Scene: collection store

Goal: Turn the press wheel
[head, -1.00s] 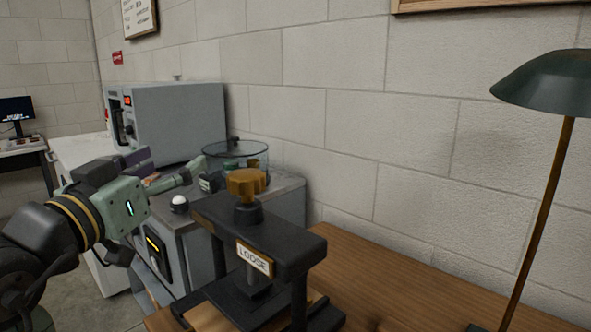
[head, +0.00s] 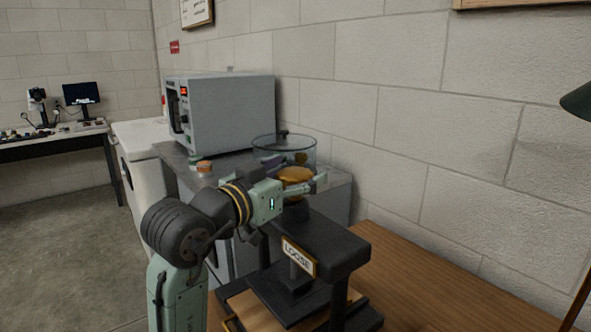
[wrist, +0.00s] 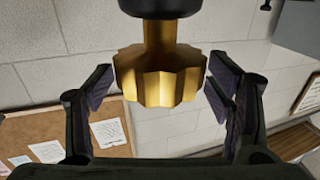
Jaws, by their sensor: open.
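The press wheel (wrist: 160,78) is a brass-coloured, lobed knob, and it shows at the middle of the wrist view. In the head view the wheel (head: 296,174) sits on top of the black press (head: 335,250), partly hidden by my gripper. A sign on the press front reads "LOOSE" (head: 298,256). My gripper (wrist: 160,88) is open, with one finger on each side of the wheel. A gap shows between each finger and the wheel.
The press stands on a wooden table (head: 430,285) against a block wall. Behind it are a grey cabinet with a glass vessel (head: 284,152) and a grey oven-like box (head: 225,112). A lamp (head: 578,100) stands at the right edge. Floor is clear at left.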

